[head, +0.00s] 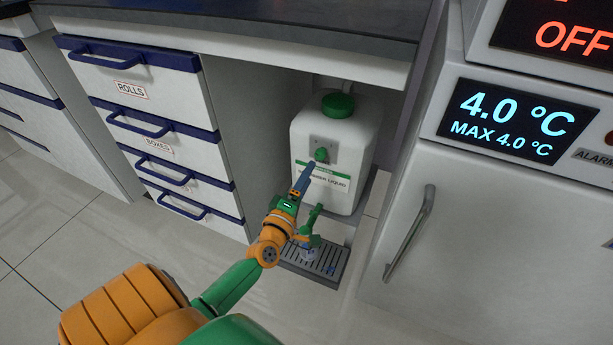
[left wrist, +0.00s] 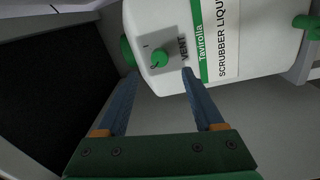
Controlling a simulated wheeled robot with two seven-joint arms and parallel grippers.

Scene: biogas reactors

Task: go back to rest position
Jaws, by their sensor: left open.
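My left gripper (head: 304,177) is in front of the white canister (head: 356,134), near the green vent knob (head: 321,155) on its grey plate. In the left wrist view the two blue fingers of my left gripper (left wrist: 159,73) are apart with nothing between them. The vent knob (left wrist: 159,57) shows just past the fingertips, and I see no contact. The canister (left wrist: 265,60) has a scrubber liquid label and stands upright under the counter. My right gripper is in neither view.
A green tap (head: 314,218) is low on the canister, above a slotted drip tray (head: 332,262). Drawers with blue handles (head: 165,125) stand left. A white cabinet with a metal handle (head: 410,232) stands right. The counter (head: 260,25) overhangs the canister.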

